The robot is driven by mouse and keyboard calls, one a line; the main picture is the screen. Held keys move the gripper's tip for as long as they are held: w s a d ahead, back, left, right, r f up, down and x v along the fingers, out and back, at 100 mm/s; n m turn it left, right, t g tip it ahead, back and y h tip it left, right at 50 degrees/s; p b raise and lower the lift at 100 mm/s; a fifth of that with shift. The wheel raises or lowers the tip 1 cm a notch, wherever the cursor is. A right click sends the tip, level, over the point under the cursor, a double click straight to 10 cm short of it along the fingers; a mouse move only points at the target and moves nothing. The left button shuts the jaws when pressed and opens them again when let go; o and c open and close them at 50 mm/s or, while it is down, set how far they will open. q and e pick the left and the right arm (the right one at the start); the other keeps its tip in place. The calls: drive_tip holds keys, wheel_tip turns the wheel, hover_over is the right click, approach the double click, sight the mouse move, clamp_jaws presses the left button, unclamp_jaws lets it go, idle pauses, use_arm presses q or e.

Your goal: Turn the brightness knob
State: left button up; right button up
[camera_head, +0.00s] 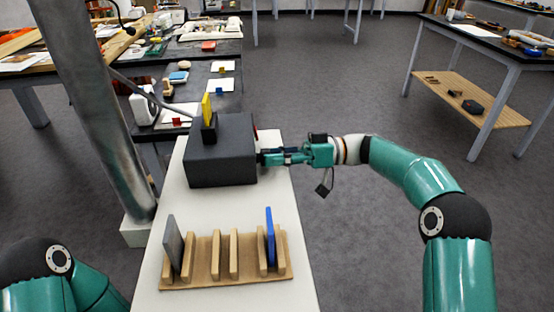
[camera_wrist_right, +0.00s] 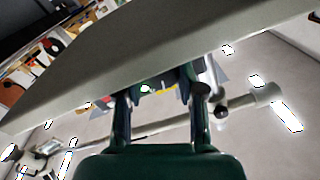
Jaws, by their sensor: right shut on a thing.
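A dark grey box (camera_head: 222,168) stands on the far part of the white table. A small black holder (camera_head: 209,128) with an upright yellow plate (camera_head: 207,107) is on top of it. My right gripper (camera_head: 264,158) reaches in from the right and meets the box's right side. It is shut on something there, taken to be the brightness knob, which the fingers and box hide. In the right wrist view my two fingers (camera_wrist_right: 158,88) reach up to a pale grey surface, and the knob cannot be made out. My left gripper is out of view.
A wooden slotted rack (camera_head: 225,272) stands on the near white table (camera_head: 200,208), holding a grey plate (camera_head: 174,244) and a blue plate (camera_head: 270,237). A metal post (camera_head: 95,105) rises at the left. Cluttered dark tables stand behind. Open floor lies right.

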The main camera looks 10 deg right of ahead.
drive_tip(key=o, duration=1.1)
drive_tip(key=shift+o, duration=0.2)
drive_tip(key=d, duration=1.2)
drive_tip(key=shift+w+f, duration=0.25)
drive_tip(key=shift+w, duration=0.2)
